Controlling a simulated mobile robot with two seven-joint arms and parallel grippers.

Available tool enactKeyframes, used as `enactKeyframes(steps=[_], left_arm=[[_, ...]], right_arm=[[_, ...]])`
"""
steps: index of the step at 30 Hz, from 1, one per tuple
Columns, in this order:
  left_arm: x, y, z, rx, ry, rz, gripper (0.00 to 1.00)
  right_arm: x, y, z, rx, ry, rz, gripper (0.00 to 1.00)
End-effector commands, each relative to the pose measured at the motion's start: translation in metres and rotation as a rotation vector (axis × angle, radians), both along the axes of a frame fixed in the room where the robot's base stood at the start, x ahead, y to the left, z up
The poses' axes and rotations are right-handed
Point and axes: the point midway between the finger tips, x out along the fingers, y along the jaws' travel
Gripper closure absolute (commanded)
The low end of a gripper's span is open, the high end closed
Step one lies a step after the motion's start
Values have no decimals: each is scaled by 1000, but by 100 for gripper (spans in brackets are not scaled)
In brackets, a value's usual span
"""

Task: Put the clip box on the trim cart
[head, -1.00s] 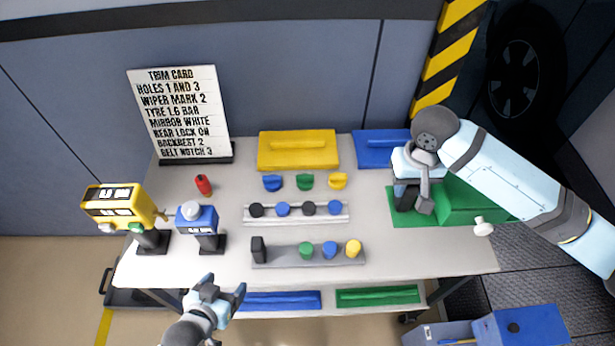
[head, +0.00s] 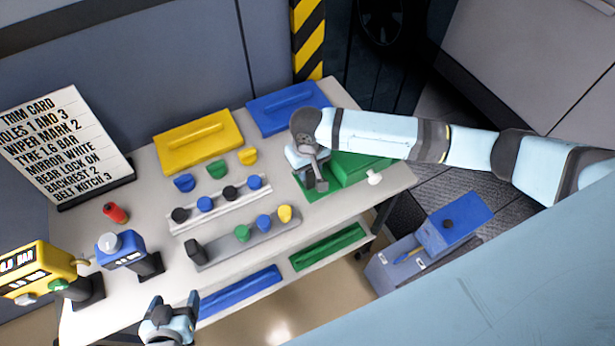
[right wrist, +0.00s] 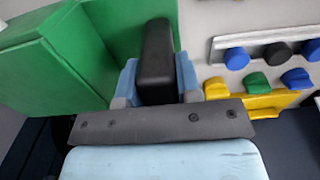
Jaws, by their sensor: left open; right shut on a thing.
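The trim cart (head: 147,196) is a grey wheeled table full of coloured parts. At its right end is a green box-like piece (head: 352,166) with a raised part and a flat part, possibly the clip box; I cannot be sure. It also shows in the right wrist view (right wrist: 48,72). My right gripper (head: 312,182) is at the flat green part. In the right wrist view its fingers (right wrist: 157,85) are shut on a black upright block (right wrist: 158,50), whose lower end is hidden. My left gripper (head: 173,304) is open and empty by the cart's front edge.
A yellow tray (head: 198,142) and a blue tray (head: 288,108) lie along the cart's back. Racks of coloured knobs fill the middle. Yellow (head: 35,270) and blue (head: 122,250) devices stand at left.

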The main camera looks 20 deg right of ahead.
Motion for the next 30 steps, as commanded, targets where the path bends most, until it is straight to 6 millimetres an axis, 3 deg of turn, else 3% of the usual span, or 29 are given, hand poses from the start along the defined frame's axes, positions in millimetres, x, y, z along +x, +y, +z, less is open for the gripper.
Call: enactKeyframes(steps=[8, 14, 28, 29, 30], left_arm=[[1, 0, -8, 15, -13, -21, 24], [-4, 1, -39, 23, -6, -37, 24], [-1, -4, -34, 14, -7, -40, 24], [-1, -4, -35, 14, -8, -40, 24], [-1, -4, -35, 14, -9, -39, 24]], right_arm=[[0, 0, -25, -1, 0, 0, 100], [1, 0, -51, 0, -2, 0, 100], [1, 0, -54, 1, -1, 0, 100], [1, 0, -54, 1, -2, 0, 61], [1, 0, -54, 1, -2, 0, 52]])
